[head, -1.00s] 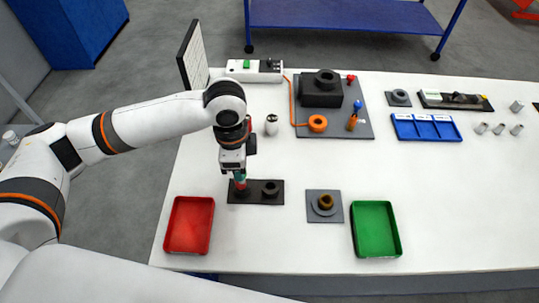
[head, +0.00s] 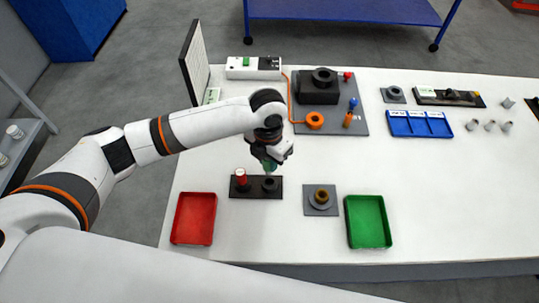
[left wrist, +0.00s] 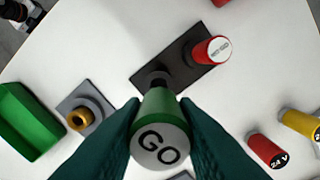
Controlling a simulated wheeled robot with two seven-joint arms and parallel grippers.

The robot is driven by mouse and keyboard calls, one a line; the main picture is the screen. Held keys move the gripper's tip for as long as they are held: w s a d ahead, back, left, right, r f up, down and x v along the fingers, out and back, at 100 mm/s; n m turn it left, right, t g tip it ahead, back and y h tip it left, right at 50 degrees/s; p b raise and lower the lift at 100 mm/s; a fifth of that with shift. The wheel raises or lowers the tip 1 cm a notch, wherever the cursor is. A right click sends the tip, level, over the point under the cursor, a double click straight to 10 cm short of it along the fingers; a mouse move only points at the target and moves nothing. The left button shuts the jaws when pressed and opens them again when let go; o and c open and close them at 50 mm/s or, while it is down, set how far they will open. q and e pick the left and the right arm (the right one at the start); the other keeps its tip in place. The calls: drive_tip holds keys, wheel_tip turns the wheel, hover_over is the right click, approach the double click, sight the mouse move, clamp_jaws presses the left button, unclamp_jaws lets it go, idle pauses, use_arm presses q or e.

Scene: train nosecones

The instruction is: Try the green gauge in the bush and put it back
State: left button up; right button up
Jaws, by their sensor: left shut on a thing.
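My left gripper (head: 268,166) is over the right end of the black gauge stand (head: 252,192). It is shut on the green gauge (left wrist: 162,108), whose white end reads GO in the left wrist view. The gauge's far end lines up with a dark round socket (left wrist: 158,77); I cannot tell whether it has entered. A red gauge (head: 241,177), marked NO-GO in the left wrist view (left wrist: 211,49), stands in the left end of the stand. The brass-coloured bush (head: 321,194) sits on a grey plate (head: 312,210), right of the stand. My right gripper is not in view.
A red tray (head: 194,218) lies front left of the stand and a green tray (head: 368,222) right of the bush. A grey fixture board (head: 335,127) and a blue compartment tray (head: 419,124) stand farther back. The table's middle right is clear.

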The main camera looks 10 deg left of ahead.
sight(270, 174)
use_arm(q)
drive_tip(key=shift+d+f+m, duration=0.15)
drive_tip(key=shift+f+m, duration=0.05)
drive_tip(key=shift+m, duration=0.5)
drive_tip(key=shift+f+b, duration=0.95)
drive_tip(key=shift+b, duration=0.1)
wheel_tip(270, 174, down, 2)
drive_tip(key=shift+f+b, duration=0.25)
drive_tip(key=shift+b, duration=1)
drive_tip(key=shift+f+b, duration=0.8)
drive_tip(key=shift+f, duration=0.7)
drive_tip(key=o, duration=1.1)
wheel_tip(270, 174, up, 12)
drive_tip(key=shift+r+b, duration=0.1)
drive_tip(key=shift+b, duration=0.75)
